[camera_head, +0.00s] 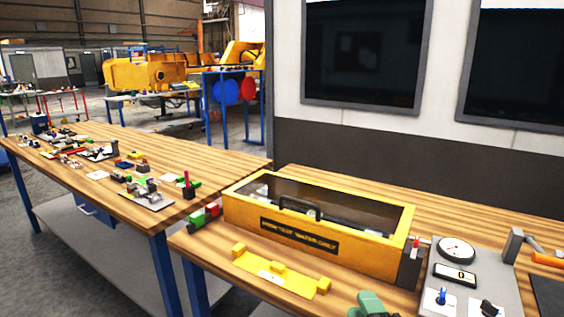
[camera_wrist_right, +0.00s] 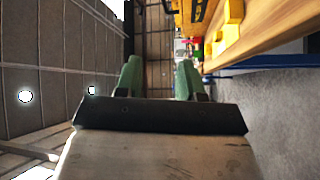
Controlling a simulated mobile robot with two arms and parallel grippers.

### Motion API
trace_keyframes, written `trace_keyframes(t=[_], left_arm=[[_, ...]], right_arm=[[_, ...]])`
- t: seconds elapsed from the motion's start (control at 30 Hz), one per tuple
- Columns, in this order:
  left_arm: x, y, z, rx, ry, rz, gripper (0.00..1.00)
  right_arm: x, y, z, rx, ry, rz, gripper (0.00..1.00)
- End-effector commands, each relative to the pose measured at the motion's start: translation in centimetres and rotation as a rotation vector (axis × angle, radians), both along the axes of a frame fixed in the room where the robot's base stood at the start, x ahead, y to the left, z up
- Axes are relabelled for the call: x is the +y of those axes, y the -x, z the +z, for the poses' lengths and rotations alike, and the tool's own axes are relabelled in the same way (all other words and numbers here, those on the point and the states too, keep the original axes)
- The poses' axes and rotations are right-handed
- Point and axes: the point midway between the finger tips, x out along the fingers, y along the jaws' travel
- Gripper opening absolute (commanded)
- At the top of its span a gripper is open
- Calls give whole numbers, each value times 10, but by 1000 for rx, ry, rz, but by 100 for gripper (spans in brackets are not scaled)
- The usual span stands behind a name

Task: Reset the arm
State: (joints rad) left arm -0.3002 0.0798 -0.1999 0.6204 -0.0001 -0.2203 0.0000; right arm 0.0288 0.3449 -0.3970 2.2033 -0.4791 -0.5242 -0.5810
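My right gripper (camera_head: 370,304) shows only as green fingertips at the bottom edge of the head view, in front of the near workbench. In the right wrist view the right gripper (camera_wrist_right: 158,78) has its two green fingers spread apart with nothing between them. It is open and empty. The rest of the right arm is out of the head view. My left gripper is in neither view.
A yellow box with a dark clear lid (camera_head: 355,247) stands on the near workbench (camera_head: 210,258). A yellow bracket (camera_head: 275,275) lies before it, and a grey gauge panel (camera_head: 440,262) is at its right. A second workbench (camera_head: 125,202) at left holds small parts.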

Motion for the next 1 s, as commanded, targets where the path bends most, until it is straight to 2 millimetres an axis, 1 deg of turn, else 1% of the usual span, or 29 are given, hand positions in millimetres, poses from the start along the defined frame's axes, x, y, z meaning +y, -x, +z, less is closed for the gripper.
trace_keyframes(t=[0.03, 0.07, 0.1, 0.17, 0.2, 0.27, 0.3, 0.37, 0.4, 0.5, 0.67, 0.7, 0.8, 0.87, 0.97, 1.0], left_arm=[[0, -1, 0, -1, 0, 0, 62], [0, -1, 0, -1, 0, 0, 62], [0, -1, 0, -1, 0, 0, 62], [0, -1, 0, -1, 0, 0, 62], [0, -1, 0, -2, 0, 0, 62], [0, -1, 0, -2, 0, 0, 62], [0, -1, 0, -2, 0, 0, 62], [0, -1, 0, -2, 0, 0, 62], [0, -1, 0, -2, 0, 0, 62], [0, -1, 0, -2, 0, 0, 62], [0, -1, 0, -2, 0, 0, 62], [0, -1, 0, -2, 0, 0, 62], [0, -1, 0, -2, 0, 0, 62], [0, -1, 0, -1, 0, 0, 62], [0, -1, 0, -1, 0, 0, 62], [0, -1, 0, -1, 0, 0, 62]], right_arm=[[-14, 15, -31, 167, -135, -68, 38], [-22, 24, -48, 264, -212, -112, 38], [-31, 38, -70, 388, -310, -172, 38], [-41, 62, -99, 556, -439, -259, 38], [-47, 79, -116, 656, -510, -314, 38], [-52, 102, -136, 780, -600, -390, 38], [-55, 117, -147, 854, -649, -437, 38], [-58, 139, -161, 952, -713, -503, 38], [-59, 153, -168, 1012, -750, -544, 38], [-61, 187, -183, 1146, -829, -644, 38], [-62, 238, -197, 1332, -926, -797, 38], [-62, 245, -202, 1363, -939, -825, 38], [-61, 234, -229, 1363, -928, -822, 38], [-60, 230, -244, 1367, -924, -824, 38], [-59, 226, -272, 1377, -917, -829, 38], [-59, 224, -284, 1381, -915, -831, 38]])
